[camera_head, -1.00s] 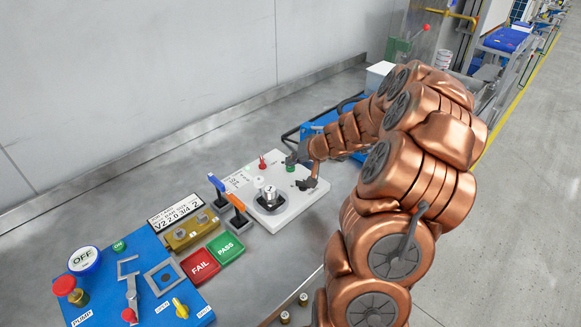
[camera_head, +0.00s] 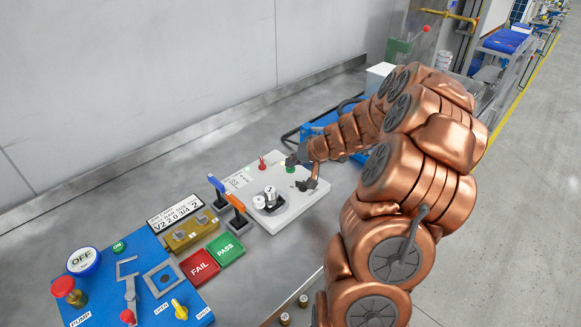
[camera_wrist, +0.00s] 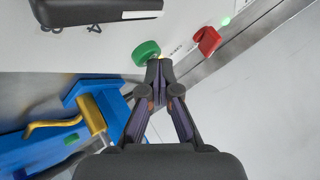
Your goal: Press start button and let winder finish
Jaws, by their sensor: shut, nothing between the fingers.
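The winder is a white panel (camera_head: 300,208) on the bench, with a silver hub (camera_head: 269,193) and dark parts around it. A round green button (camera_head: 290,168) and a red switch (camera_head: 262,163) sit on its far part. The green button (camera_wrist: 146,52) and red switch (camera_wrist: 207,40) also show in the wrist view, with a small green light (camera_wrist: 226,20) beyond. My gripper (camera_wrist: 158,67) is shut and empty, its tips right at the green button's edge. I cannot tell whether they touch it. In the head view my gripper (camera_head: 292,160) is beside the button.
Left of the winder are blue and orange levers, a FAIL pad (camera_head: 199,267), a PASS pad (camera_head: 226,249) and a blue pump panel (camera_head: 95,295). A blue fixture (camera_head: 312,129) stands behind my arm. The bench along the wall is clear.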

